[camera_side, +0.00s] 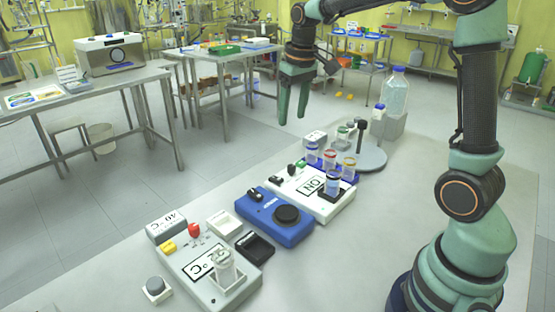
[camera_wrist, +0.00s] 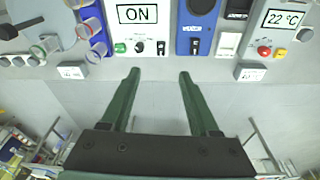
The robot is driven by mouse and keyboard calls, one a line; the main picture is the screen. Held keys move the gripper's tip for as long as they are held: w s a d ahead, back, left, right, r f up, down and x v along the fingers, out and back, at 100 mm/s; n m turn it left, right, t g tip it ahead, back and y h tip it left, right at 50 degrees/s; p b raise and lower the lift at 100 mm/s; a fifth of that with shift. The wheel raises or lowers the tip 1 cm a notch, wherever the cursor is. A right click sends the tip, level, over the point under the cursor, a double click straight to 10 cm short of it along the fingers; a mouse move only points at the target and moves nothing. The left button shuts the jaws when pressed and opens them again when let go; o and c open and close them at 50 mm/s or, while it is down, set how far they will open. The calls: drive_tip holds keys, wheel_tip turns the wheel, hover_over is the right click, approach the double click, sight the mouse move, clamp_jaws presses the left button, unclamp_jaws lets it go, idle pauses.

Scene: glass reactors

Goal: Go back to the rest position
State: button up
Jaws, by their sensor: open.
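My gripper (camera_side: 293,98) hangs in the air above the far edge of the bench, fingers pointing down, in the side view. In the wrist view my gripper (camera_wrist: 157,75) shows two green fingers spread apart, with nothing between them. The fingers are apart from the instruments. A white device (camera_side: 318,207) with an ON display stands on the bench, with a blue device (camera_side: 274,216) next to it.
A grey device (camera_side: 190,275) with a temperature display stands at the front left. Several capped vials stand by the white device, near a round grey plate (camera_side: 372,160) and a clear bottle (camera_side: 396,95). The bench's right part is clear.

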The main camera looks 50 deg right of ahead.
drive_tip(key=s+a+t, duration=0.2)
drive_tip(key=s+a, duration=0.2)
drive_tip(key=s, duration=0.3)
drive_tip(key=s+a+n+t, duration=0.1)
drive_tip(key=s+a, duration=0.4)
drive_tip(key=s, duration=0.2)
drive_tip(key=shift+s+r+t, duration=0.2)
drive_tip(key=shift+s+t, duration=0.05)
drive_tip(key=shift+t, duration=0.15)
drive_tip(key=shift+a, duration=0.1)
drive_tip(key=shift+c, duration=0.4)
